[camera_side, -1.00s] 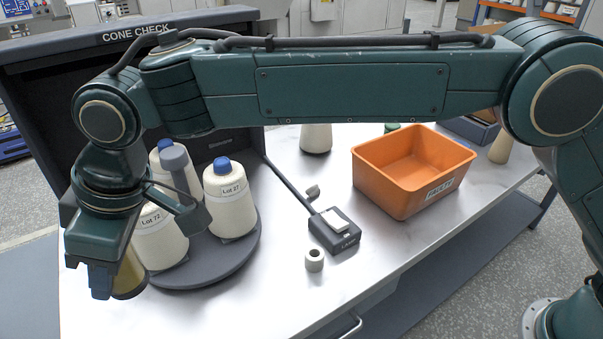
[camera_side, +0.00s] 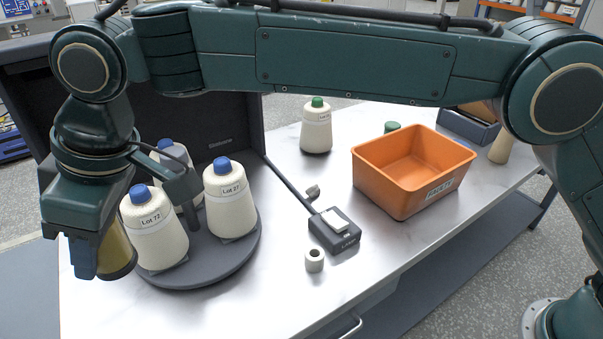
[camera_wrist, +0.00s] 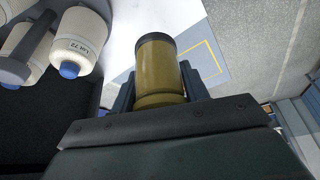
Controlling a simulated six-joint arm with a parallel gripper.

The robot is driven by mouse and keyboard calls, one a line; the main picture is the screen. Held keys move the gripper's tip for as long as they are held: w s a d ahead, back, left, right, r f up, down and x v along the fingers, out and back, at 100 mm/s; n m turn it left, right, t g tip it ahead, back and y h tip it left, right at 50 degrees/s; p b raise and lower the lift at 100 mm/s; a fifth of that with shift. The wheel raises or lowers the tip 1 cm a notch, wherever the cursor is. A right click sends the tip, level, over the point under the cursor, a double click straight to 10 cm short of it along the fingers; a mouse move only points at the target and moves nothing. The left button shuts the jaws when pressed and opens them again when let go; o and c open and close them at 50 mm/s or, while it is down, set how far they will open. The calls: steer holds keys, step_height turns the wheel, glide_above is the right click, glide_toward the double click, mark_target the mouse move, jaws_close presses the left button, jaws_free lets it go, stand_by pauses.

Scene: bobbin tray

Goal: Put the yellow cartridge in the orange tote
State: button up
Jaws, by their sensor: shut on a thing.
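The yellow cartridge (camera_wrist: 160,72) is a dull yellow cylinder with a dark end cap. My gripper (camera_wrist: 158,90) is shut on it in the wrist view, one finger on each side. In the side view the cartridge (camera_side: 118,252) shows partly behind my gripper (camera_side: 100,255), at the far left beside the turntable. The orange tote (camera_side: 395,196) stands on the right of the table, well away from my gripper. It has a white label on its front, and the part of its inside that shows is empty.
A dark turntable (camera_side: 215,268) holds white cones with blue tips, including Lot 72 (camera_side: 155,235) and Lot 27 (camera_side: 230,203). A green-tipped cone (camera_side: 316,128) stands behind. A label printer (camera_side: 335,232) and a small roll (camera_side: 314,260) lie between turntable and tote. The front table is mostly clear.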

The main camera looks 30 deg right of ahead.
step_height(320, 180, up, 2)
steer(key=w+d+m+t+h, duration=0.15)
steer(key=w+d, duration=0.45)
steer(key=d, duration=0.6)
steer(key=w+d+m, duration=0.3)
steer(key=w+d, duration=0.3)
steer(key=d, duration=0.6)
steer(key=w+d+m, duration=0.2)
steer(key=w+d, duration=0.4)
steer(key=d, duration=0.5)
steer(key=s+d+m+t+h, duration=0.1)
steer(key=s+d+m, duration=0.25)
steer(key=d, duration=1.45)
steer(key=s+d+m+h, duration=0.25)
steer(key=s+d, duration=0.25)
steer(key=d, duration=1.3)
steer(key=shift+m+y, duration=0.25)
steer(key=shift+y, duration=0.25)
step_height(320, 180, down, 5)
steer(key=shift+w+f, duration=0.1)
steer(key=shift+w, duration=0.05)
